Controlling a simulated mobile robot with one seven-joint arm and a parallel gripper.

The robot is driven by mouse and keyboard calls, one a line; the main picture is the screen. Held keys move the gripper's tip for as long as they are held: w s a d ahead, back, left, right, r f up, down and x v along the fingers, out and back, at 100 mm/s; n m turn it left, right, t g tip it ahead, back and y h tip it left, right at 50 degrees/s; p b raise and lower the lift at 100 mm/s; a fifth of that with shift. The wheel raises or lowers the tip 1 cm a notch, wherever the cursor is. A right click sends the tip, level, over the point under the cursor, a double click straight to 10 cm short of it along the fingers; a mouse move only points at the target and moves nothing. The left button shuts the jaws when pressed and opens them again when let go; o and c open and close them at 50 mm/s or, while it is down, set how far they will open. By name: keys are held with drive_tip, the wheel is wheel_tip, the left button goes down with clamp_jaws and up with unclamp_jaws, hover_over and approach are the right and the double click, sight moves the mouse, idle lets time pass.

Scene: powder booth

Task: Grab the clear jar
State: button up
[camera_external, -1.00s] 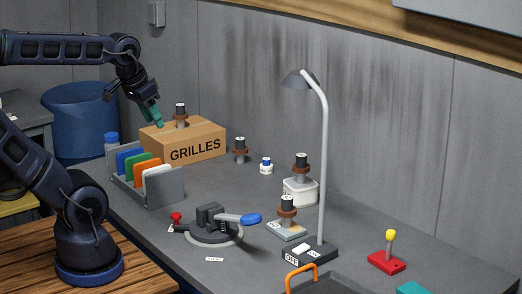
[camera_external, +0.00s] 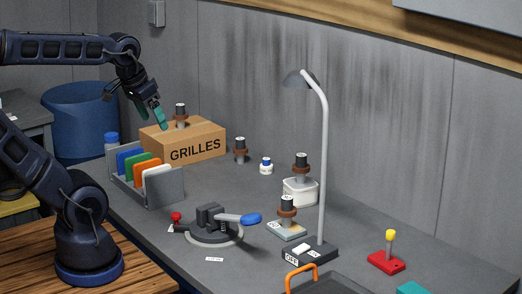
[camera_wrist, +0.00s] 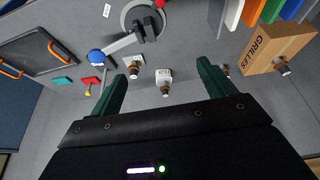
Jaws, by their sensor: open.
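I cannot make out for sure which thing is the clear jar. A small pale jar with a blue cap (camera_external: 266,166) stands on the bench, right of the GRILLES box, in the external view. Another blue-capped container (camera_external: 111,141) stands behind the rack of coloured plates, its lower part hidden. My gripper (camera_external: 155,114) is raised by the left end of the GRILLES box, pointing down, apart from both containers. In the wrist view my gripper (camera_wrist: 163,75) has its teal fingers wide apart, with nothing held between them.
The GRILLES box (camera_external: 190,142) has a dark-topped brown fitting on it. Similar fittings stand on the bench (camera_external: 240,150), a white tub (camera_external: 300,192) and a small plate. The plate rack (camera_external: 166,189), lever clamp (camera_external: 208,226) and tall lamp (camera_external: 324,150) are obstacles.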

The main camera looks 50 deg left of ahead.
drive_tip(key=shift+w, duration=0.1)
drive_tip(key=w+a+n+g, duration=0.1)
drive_tip(key=w+a+n, duration=0.4)
drive_tip(key=w+a, duration=0.55)
drive_tip(key=w+a+n+g, duration=0.2)
drive_tip(key=w+a+n, duration=0.35)
drive_tip(key=a, duration=0.85)
drive_tip(key=n+g, duration=0.2)
drive_tip(key=n, duration=0.6)
hover_over(111, 134)
drive_tip(key=shift+m, duration=0.25)
drive_tip(key=f, duration=1.7)
drive_tip(key=shift+w+d+f, duration=0.2)
drive_tip(key=shift+d, duration=0.15)
drive_tip(key=shift+a+f, duration=0.1)
drive_tip(key=shift+f, duration=0.1)
wheel_tip(111, 134, down, 5)
drive_tip(key=shift+f, duration=0.2)
drive_tip(key=shift+s+a+f, duration=0.1)
drive_tip(key=shift+a+f, duration=0.05)
drive_tip(key=shift+f, duration=1.15)
drive_tip(key=shift+s+a+f, duration=0.1)
drive_tip(key=shift+f, duration=1.15)
drive_tip(key=c, duration=1.6)
